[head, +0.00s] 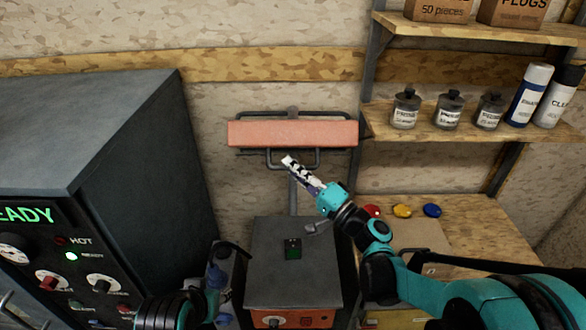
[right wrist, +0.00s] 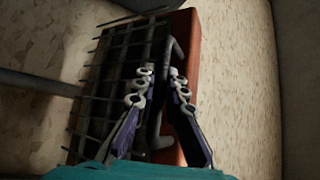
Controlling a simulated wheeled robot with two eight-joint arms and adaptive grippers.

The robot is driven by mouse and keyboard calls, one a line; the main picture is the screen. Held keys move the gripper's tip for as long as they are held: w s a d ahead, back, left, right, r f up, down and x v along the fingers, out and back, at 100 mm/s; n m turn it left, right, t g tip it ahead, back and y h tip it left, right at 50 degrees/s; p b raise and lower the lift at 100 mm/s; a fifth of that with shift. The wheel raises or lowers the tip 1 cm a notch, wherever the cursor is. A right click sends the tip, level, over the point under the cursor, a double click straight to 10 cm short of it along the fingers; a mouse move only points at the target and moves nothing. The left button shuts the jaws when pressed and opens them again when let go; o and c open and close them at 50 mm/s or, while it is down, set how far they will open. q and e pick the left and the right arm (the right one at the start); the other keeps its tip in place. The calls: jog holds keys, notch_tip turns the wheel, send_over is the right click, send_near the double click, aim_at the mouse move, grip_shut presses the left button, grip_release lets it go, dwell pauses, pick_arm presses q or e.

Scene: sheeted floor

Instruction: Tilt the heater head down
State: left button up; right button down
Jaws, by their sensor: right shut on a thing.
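The heater head (head: 293,133) is a wide orange-red housing on a grey post against the wall, with dark tube rails above and below it. In the right wrist view its orange edge (right wrist: 190,35) and dark wire grille (right wrist: 105,75) show. A dark bent tube handle (head: 317,160) hangs at its lower edge. My right gripper (head: 288,161) reaches up from the lower right and is shut on this handle, which passes between the fingers in the right wrist view (right wrist: 162,78). My left gripper (head: 228,268) is low at the bottom, partly hidden by its own arm; its opening is unclear.
A large dark control cabinet (head: 90,190) fills the left. Shelves (head: 440,122) with bottles and cans, and a wooden bench (head: 470,222) with coloured buttons, are at right.

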jog(key=shift+f, duration=0.15)
jog(key=c, duration=1.8)
grip_release()
jog(key=shift+o, duration=1.1)
jog(key=shift+w, duration=0.1)
jog(key=v, duration=1.2)
